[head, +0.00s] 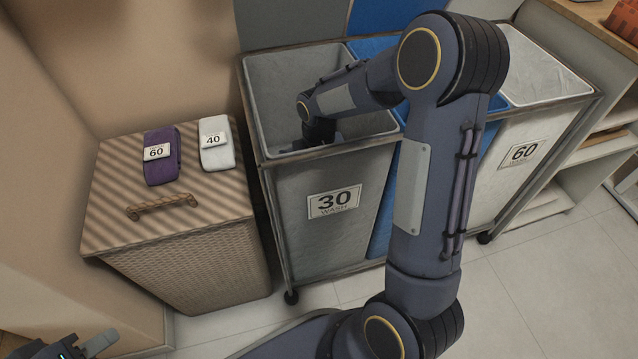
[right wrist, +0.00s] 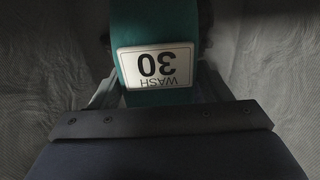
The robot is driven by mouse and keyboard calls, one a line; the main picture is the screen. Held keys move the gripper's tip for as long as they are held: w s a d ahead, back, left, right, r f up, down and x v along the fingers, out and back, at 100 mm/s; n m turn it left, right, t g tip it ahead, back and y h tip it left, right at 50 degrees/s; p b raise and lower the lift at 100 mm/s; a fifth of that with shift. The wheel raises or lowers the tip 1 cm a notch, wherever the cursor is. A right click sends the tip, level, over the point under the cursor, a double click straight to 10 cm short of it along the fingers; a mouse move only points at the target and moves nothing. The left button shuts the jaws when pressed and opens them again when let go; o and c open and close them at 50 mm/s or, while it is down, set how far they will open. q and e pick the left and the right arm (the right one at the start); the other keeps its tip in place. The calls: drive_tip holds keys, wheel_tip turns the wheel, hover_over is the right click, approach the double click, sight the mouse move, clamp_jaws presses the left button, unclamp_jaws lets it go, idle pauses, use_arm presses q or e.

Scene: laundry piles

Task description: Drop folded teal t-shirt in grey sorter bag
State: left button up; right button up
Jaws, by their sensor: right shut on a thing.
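The folded teal t-shirt (right wrist: 152,27) shows in the right wrist view with a white label reading "WASH 30", upside down there. My right gripper (right wrist: 157,88) is shut on it, with a finger at each side. Grey bag walls surround them in that view. In the head view my right arm reaches down into the grey sorter bag (head: 290,215), marked 30; the t-shirt is hidden there. My left gripper (head: 92,344) is at the bottom left corner, partly cut off, far from the bag; its opening cannot be made out.
A blue bag (head: 383,215) and a white bag (head: 515,165) marked 60 stand right of the grey one in the same frame. A wicker hamper (head: 185,265) at left carries a purple folded item (head: 161,172) labelled 60 and a white one (head: 217,158) labelled 40.

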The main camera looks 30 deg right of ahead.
wheel_tip(320, 180, down, 4)
drive_tip(key=shift+r+b, duration=0.25)
drive_tip(key=shift+b, duration=0.15)
drive_tip(key=shift+f, duration=0.1)
drive_tip(key=shift+f+b, duration=0.35)
drive_tip(key=shift+f, duration=0.15)
drive_tip(key=o, duration=1.1)
drive_tip(key=shift+c, duration=0.2)
drive_tip(key=shift+r, duration=0.1)
wheel_tip(320, 180, up, 12)
drive_tip(key=p, duration=0.5)
drive_tip(key=shift+r+p, duration=0.35)
drive_tip(key=shift+r, duration=0.2)
